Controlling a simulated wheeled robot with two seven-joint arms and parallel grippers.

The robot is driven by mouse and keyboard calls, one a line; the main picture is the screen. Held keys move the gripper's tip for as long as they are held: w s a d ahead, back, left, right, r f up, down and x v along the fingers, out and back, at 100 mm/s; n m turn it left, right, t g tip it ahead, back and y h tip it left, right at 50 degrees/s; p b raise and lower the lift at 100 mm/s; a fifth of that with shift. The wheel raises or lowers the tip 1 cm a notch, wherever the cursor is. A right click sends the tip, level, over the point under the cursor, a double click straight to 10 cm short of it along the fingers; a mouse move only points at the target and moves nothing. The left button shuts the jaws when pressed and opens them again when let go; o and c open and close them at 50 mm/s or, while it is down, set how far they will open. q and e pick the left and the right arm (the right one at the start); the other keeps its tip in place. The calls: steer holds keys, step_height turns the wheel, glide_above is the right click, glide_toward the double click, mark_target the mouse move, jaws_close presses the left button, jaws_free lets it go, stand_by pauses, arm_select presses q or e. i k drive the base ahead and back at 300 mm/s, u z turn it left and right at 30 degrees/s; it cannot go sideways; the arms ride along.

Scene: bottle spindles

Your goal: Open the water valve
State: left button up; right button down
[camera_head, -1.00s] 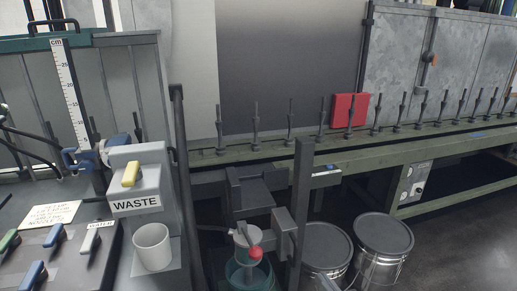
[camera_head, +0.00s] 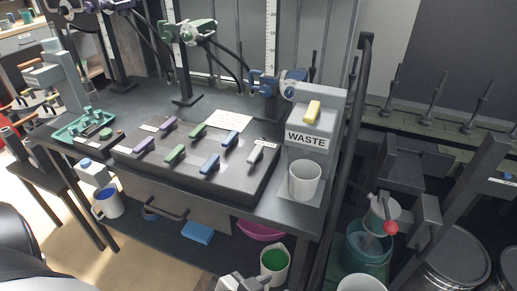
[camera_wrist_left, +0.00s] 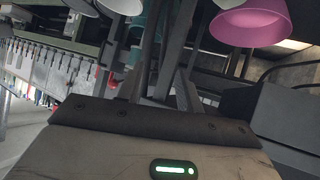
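The valve panel (camera_head: 190,172) is a dark sloped box on the bench, with several coloured levers. The water lever (camera_head: 257,152) is the white one at the panel's right end; a small label, too small to read now, lies beside it. A grey mechanical part (camera_head: 243,284) at the bottom edge of the head view looks like my left gripper, below and away from the panel. My right gripper is not in view.
A pink bowl (camera_head: 262,231) and a green-filled bucket (camera_head: 275,262) are below the bench.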

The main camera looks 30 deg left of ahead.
mark_target(257, 153)
steer(key=z, duration=1.9)
steer(key=k, duration=1.2)
steer(key=u, duration=1.65)
steer(key=i, duration=0.5)
steer(key=u, duration=0.05)
